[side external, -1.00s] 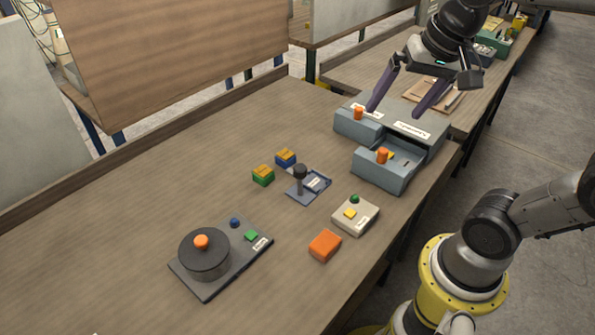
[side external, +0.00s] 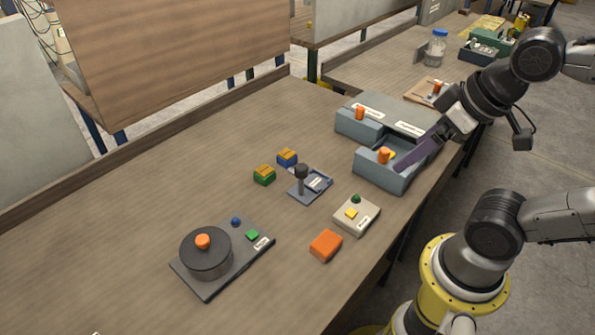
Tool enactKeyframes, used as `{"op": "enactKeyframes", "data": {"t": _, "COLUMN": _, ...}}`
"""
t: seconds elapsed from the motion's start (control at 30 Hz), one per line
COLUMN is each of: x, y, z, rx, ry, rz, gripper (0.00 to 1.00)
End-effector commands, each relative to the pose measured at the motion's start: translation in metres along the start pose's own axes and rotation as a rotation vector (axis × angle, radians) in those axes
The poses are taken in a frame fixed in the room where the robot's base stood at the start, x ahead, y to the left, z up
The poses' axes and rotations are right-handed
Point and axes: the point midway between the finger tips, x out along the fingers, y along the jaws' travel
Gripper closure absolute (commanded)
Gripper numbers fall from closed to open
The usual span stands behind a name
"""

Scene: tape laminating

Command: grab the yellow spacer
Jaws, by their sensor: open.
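A small yellow piece (side external: 392,155), likely the yellow spacer, shows in the open drawer (side external: 376,175) of the grey-blue cabinet. It is partly hidden behind the drawer's orange knob (side external: 383,154). My gripper (side external: 405,164) is open, tilted, and comes in from the right. Its purple fingers overlap in this view and reach down over the drawer's right side, close to the yellow piece. I cannot tell whether they touch the drawer or the piece. Nothing is seen held between them.
The cabinet's other drawer, with an orange knob (side external: 360,113), is shut. To the left stand green (side external: 264,176) and blue (side external: 287,157) blocks, a lever base (side external: 318,181), a button box (side external: 357,221), an orange block (side external: 326,244) and a black pot (side external: 205,256). The table's left side is clear.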

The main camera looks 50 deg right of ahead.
Motion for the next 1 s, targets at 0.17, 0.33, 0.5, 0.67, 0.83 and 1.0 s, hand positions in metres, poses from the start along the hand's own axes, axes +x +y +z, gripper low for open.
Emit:
{"op": "enactKeyframes", "data": {"t": 0.17, "x": 0.0, "y": 0.0, "z": 0.0, "rx": 0.001, "ry": 0.0, "rz": 0.0, "gripper": 0.12}}
{"op": "enactKeyframes", "data": {"t": 0.33, "x": 0.0, "y": 0.0, "z": 0.0, "rx": 0.001, "ry": 0.0, "rz": 0.0, "gripper": 0.12}}
{"op": "enactKeyframes", "data": {"t": 0.5, "x": 0.0, "y": 0.0, "z": -0.001, "rx": 0.079, "ry": 0.003, "rz": -0.001, "gripper": 0.12}}
{"op": "enactKeyframes", "data": {"t": 0.67, "x": -0.003, "y": -0.007, "z": -0.011, "rx": 0.388, "ry": 0.029, "rz": -0.037, "gripper": 0.12}}
{"op": "enactKeyframes", "data": {"t": 0.83, "x": 0.002, "y": -0.011, "z": -0.032, "rx": 0.888, "ry": 0.012, "rz": -0.081, "gripper": 0.12}}
{"op": "enactKeyframes", "data": {"t": 1.0, "x": 0.018, "y": 0.006, "z": -0.056, "rx": 1.478, "ry": -0.024, "rz": -0.077, "gripper": 0.12}}
